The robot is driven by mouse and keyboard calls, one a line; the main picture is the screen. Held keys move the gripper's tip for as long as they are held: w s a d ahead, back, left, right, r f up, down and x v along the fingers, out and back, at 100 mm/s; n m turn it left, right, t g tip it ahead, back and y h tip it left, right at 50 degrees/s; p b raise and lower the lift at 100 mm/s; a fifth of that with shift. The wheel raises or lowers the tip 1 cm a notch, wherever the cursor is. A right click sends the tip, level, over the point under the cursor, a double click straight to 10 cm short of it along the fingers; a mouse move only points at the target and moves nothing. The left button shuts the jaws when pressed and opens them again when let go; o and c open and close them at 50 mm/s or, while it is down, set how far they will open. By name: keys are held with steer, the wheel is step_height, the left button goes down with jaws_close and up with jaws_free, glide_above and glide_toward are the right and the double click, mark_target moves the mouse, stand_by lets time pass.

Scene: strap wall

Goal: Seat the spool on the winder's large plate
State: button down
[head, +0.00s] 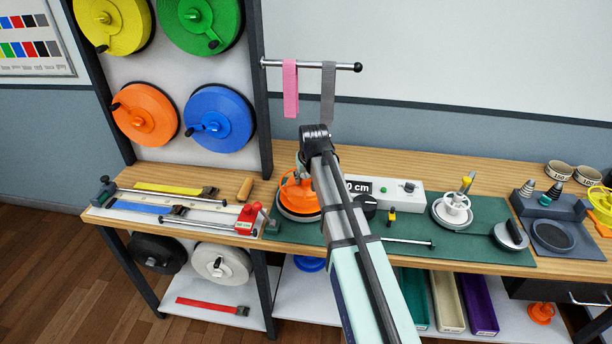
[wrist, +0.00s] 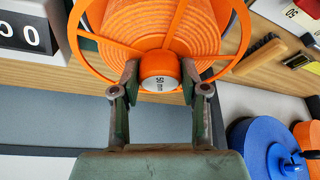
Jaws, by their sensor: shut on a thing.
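The orange spool (head: 297,188) is an open spoked frame at the left end of the winder. The spool's spokes and ring (wrist: 98,42) surround the fingers there, with ridged orange coils (wrist: 165,25) beyond. A round, pale-and-dark edge shows directly under the orange; I cannot tell whether the spool touches the plate. The winder's white box (head: 405,195) has a display reading 0 cm.
A white spool (head: 455,207) stands on another round plate to the right, beside a crank (head: 510,236). A red clamp (head: 249,216) and measuring rail with straps lie close on the left. A rod with pink and grey straps (head: 290,88) sticks out above.

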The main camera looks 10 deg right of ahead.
steer(key=shift+f, duration=0.5)
stand_by(0.5)
steer(key=c, duration=0.5)
jaws_free()
steer(key=shift+r, duration=0.1)
steer(key=v, duration=1.1)
steer(key=shift+s+r, duration=0.15)
steer(key=shift+r, duration=0.25)
